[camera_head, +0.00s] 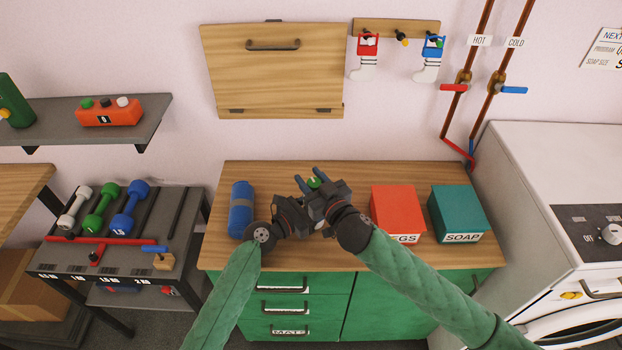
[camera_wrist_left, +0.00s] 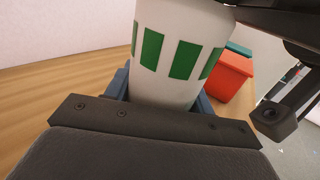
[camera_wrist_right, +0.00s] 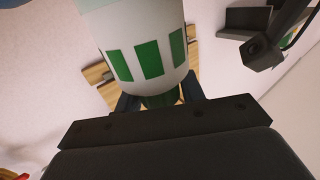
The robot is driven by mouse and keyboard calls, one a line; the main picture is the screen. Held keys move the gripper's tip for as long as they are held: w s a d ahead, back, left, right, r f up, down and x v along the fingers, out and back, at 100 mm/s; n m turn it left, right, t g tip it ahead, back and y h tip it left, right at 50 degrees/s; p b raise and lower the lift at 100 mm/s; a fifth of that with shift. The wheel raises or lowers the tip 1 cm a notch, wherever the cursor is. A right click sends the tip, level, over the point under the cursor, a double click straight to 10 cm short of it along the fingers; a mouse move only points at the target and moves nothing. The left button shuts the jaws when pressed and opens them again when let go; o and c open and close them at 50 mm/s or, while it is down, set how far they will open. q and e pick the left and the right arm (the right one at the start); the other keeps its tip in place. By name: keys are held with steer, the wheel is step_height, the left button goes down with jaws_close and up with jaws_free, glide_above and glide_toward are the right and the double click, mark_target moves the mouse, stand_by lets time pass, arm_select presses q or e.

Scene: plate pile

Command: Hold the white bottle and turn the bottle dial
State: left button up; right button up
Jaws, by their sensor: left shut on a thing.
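The white bottle (camera_wrist_left: 180,55) with green stripes fills the middle of the left wrist view. My left gripper (camera_wrist_left: 163,97) is shut on its body. The bottle also shows in the right wrist view (camera_wrist_right: 145,35), with its green dial (camera_wrist_right: 160,100) at the end nearest my right gripper. My right gripper (camera_wrist_right: 160,97) has its fingers on either side of the dial, with a small gap visible, so it looks open. In the head view the green dial (camera_head: 314,183) shows between the right gripper's blue fingers above the counter. The bottle's body is mostly hidden there by my grippers.
A red box (camera_head: 397,213) and a teal soap box (camera_head: 455,213) stand to the right. A dumbbell rack (camera_head: 100,255) is at the left, a white washing machine (camera_head: 560,190) at the right.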

steer(key=c, duration=0.5)
steer(key=shift+a+r+m+t+h, duration=0.1)
steer(key=shift+m+t+h, duration=0.5)
steer(key=shift+m+h, duration=0.3)
steer(key=shift+w+d+m+t+h, duration=0.15)
steer(key=shift+m+t+h, duration=0.15)
steer(key=shift+h, duration=0.3)
steer(key=shift+s+d+m+t+h, duration=0.1)
steer(key=shift+d+m+t+h, duration=0.15)
steer(key=shift+h, duration=0.35)
steer(key=shift+a, duration=0.1)
steer(key=o, duration=1)
steer(key=v, duration=1.2)
